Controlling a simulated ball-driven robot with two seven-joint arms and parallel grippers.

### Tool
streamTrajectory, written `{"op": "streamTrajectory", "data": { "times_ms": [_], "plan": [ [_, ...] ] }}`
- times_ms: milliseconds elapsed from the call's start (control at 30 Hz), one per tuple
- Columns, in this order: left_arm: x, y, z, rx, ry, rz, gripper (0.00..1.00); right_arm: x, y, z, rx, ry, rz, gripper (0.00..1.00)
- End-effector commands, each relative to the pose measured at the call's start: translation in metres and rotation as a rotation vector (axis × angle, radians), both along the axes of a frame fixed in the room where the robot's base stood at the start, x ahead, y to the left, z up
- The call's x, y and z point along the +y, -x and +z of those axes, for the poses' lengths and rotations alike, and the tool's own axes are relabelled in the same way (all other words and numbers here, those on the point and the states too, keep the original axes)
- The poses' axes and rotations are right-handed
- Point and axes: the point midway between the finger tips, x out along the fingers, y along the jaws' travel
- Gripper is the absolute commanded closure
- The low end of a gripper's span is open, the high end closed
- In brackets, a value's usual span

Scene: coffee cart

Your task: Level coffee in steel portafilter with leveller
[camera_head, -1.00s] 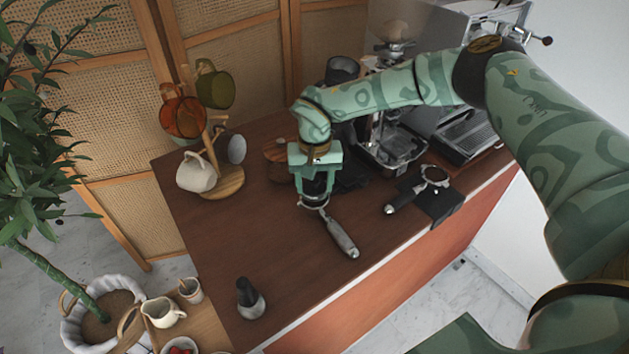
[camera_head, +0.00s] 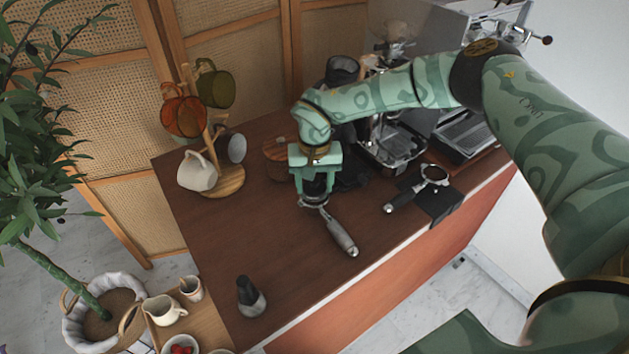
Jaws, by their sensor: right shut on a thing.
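The steel portafilter (camera_head: 340,237) lies on the brown counter with its grey handle pointing towards the front right. My right gripper (camera_head: 315,192) is directly over its basket end, fingers pointing down. It is shut on a dark round thing, which looks like the leveller (camera_head: 316,184), at or just above the basket. The fingers and the dark thing hide the inside of the basket, so the coffee does not show. I cannot tell whether the leveller touches it. My left gripper is not in view.
A second portafilter (camera_head: 403,197) lies by a black mat (camera_head: 446,208) at the right edge. A tamper-like tool (camera_head: 250,297) stands at the front left. A mug tree (camera_head: 228,178) with mugs stands at the left back. The counter's left middle is clear.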

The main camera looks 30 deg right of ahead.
Motion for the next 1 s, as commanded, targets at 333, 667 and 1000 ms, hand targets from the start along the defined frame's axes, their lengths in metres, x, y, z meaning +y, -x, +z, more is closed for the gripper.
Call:
{"op": "streamTrajectory", "data": {
  "times_ms": [333, 667, 1000],
  "plan": [
    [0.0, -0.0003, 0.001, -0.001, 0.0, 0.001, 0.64, 0.0001, -0.0003, 0.0004, -0.001, -0.001, 0.0, 0.75],
    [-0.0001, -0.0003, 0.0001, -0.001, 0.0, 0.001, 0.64, 0.0001, -0.0003, -0.0014, -0.001, 0.0, 0.0, 0.75],
    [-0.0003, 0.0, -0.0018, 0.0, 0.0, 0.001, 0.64, 0.0001, -0.0004, -0.0056, -0.001, 0.0, 0.0, 0.75]
  ]
}}
